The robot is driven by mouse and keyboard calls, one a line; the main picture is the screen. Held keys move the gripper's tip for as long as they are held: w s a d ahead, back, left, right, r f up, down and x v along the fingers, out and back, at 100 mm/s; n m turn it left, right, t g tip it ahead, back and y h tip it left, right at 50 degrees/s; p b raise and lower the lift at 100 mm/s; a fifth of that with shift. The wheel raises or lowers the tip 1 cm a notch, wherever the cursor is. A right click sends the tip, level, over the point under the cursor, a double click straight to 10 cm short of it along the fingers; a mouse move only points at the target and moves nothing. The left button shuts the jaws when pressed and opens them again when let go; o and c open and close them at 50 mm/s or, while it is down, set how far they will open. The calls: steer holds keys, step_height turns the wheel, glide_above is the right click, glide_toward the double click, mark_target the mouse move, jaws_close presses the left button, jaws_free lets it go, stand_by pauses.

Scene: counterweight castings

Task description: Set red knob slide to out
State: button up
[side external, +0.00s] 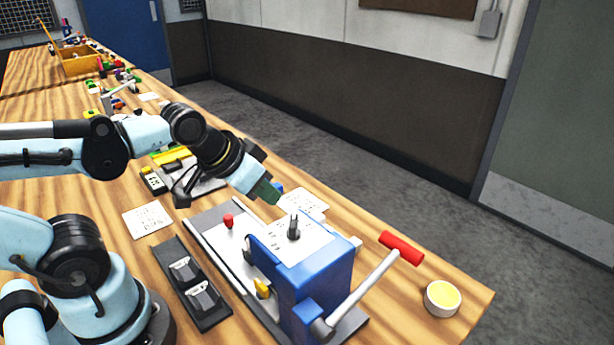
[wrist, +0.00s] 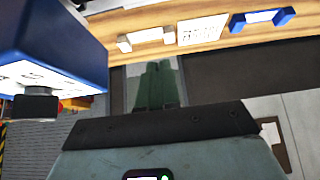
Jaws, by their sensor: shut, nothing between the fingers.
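The red knob (side external: 228,221) stands upright on a long pale slide plate (side external: 213,236) to the left of the blue housing (side external: 318,276) in the side external view. I cannot read from here which position the slide is at. My gripper (side external: 266,192) is shut and empty, in the air above and to the right of the red knob, apart from it. Its green fingers lie together in the wrist view (wrist: 158,85).
A dark post (side external: 293,227) rises from the housing's top. A grey lever with a red grip (side external: 401,247) leans out right, near a yellow-topped cup (side external: 442,298). A black tray (side external: 192,283) with metal castings lies left of the plate. A yellow knob (side external: 262,288) sits by the housing.

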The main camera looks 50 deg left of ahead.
mark_target(227, 217)
steer(key=shift+o, duration=1.1)
steer(key=shift+a, duration=0.2)
steer(key=o, duration=0.5)
steer(key=a+n+g, duration=0.1)
steer(key=a+g, duration=0.1)
steer(key=a, duration=0.1)
steer(key=shift+s+r+y, duration=0.1)
steer(key=shift+r+y, duration=0.05)
steer(key=shift+y, duration=0.15)
steer(key=shift+o, duration=0.3)
steer(key=s+a+n+g, duration=0.1)
steer(key=s+a+g, duration=0.1)
steer(key=a+g, duration=0.2)
steer(key=a, duration=0.2)
steer(key=shift+a+r+n, duration=0.3)
steer(key=shift+r+n, duration=0.1)
steer(key=shift+g, duration=0.6)
steer(key=shift+s+a+f, duration=0.15)
steer(key=shift+f, duration=1.85)
steer(key=shift+s+a+f, duration=0.1)
steer(key=shift+a+f, duration=0.1)
steer(key=shift+f, duration=1.75)
steer(key=shift+s+a+f, duration=0.15)
steer(key=shift+f, duration=1.85)
jaws_close()
